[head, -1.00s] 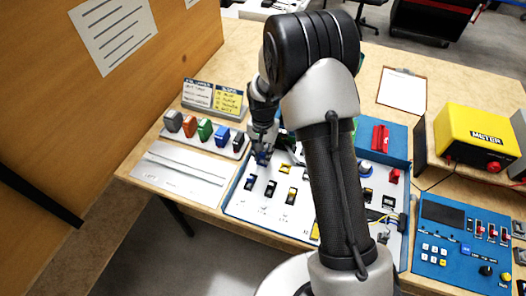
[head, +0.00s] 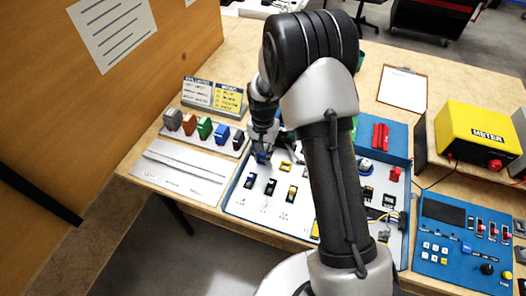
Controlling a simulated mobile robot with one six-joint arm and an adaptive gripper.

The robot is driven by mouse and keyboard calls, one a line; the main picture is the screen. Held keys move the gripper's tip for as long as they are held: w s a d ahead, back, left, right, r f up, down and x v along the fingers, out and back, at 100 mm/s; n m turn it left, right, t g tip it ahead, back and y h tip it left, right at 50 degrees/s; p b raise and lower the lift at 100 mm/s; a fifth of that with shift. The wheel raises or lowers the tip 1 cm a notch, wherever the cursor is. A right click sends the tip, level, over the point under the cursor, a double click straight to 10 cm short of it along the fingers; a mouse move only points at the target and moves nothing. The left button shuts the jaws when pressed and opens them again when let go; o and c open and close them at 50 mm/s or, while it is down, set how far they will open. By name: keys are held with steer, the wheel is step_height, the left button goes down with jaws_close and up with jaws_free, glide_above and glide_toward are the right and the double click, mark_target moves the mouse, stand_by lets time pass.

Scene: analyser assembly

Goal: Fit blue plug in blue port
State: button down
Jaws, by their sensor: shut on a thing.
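My gripper (head: 263,148) is over the far left part of the white panel (head: 240,199) in the blue-edged case. It is shut on a small dark blue thing at its fingertips, which looks like the blue plug (head: 262,157). The plug is at or just above the panel; I cannot tell whether it touches or sits in a port. The blue port cannot be made out and may be hidden under the plug and gripper. Another blue piece (head: 222,134) stands in the rack to the left.
The rack also holds grey, orange (head: 189,125), green and black pieces. Dark and yellow sockets (head: 271,187) lie on the panel near the gripper. My arm hides the panel's middle. A yellow meter (head: 482,135) and a blue control box (head: 440,262) stand at right.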

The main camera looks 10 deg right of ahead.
steer(key=shift+f, duration=0.15)
steer(key=c, duration=1.3)
jaws_free()
steer(key=shift+c, duration=0.2)
steer(key=o, duration=0.3)
steer(key=shift+r+p, duration=2.45)
steer(key=shift+r, duration=1.05)
